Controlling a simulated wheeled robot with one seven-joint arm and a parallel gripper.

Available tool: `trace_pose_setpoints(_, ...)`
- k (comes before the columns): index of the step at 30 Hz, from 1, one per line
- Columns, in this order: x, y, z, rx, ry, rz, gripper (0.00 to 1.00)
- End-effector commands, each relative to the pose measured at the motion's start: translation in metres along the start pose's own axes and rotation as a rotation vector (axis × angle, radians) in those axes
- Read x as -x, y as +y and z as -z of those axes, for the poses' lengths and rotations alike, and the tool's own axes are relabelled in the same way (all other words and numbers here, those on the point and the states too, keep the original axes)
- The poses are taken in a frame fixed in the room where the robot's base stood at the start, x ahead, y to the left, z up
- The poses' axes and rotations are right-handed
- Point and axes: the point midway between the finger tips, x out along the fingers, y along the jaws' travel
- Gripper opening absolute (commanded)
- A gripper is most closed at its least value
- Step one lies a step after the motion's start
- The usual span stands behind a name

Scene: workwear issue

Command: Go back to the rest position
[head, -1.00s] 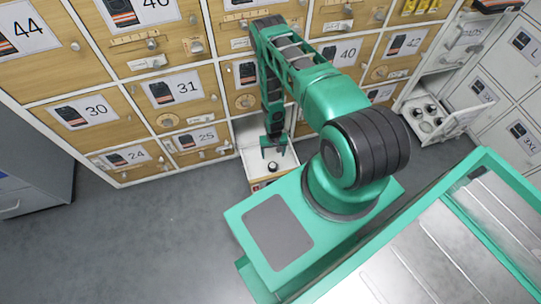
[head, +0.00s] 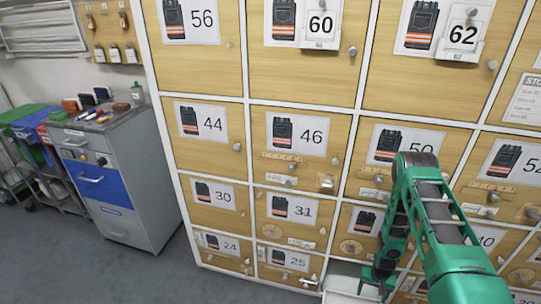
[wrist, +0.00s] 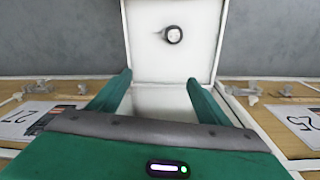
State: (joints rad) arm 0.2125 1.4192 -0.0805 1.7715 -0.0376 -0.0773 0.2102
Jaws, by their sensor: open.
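My gripper (wrist: 158,95) is open and empty in the wrist view, its two green fingers apart above a pulled-out white drawer (wrist: 133,60). A small dark round object with a pale top (wrist: 174,35) lies on the drawer's white floor, beyond the fingertips and apart from them. In the head view my gripper (head: 374,281) hangs low at the cabinet front, over the same drawer (head: 342,283). The picture's lower edge cuts off part of that drawer, and the round object is not visible there.
The numbered wooden locker cabinet (head: 249,150) stands close behind my arm. A grey tool cabinet with a blue drawer (head: 113,185) stands to the left, with several small items on top. Grey floor (head: 180,277) is clear between it and me.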

Motion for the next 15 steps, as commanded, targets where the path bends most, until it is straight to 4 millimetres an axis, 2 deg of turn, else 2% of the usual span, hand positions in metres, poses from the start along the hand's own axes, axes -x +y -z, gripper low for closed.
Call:
trace_pose_setpoints(1, 0.024, 0.005, 0.013, -0.003, 0.011, -0.007, 0.71)
trace_pose_setpoints(6, 0.096, 0.02, 0.039, -0.01, 0.024, -0.031, 0.71)
trace_pose_setpoints(15, 0.223, 0.038, 0.057, -0.018, 0.03, -0.063, 0.71)
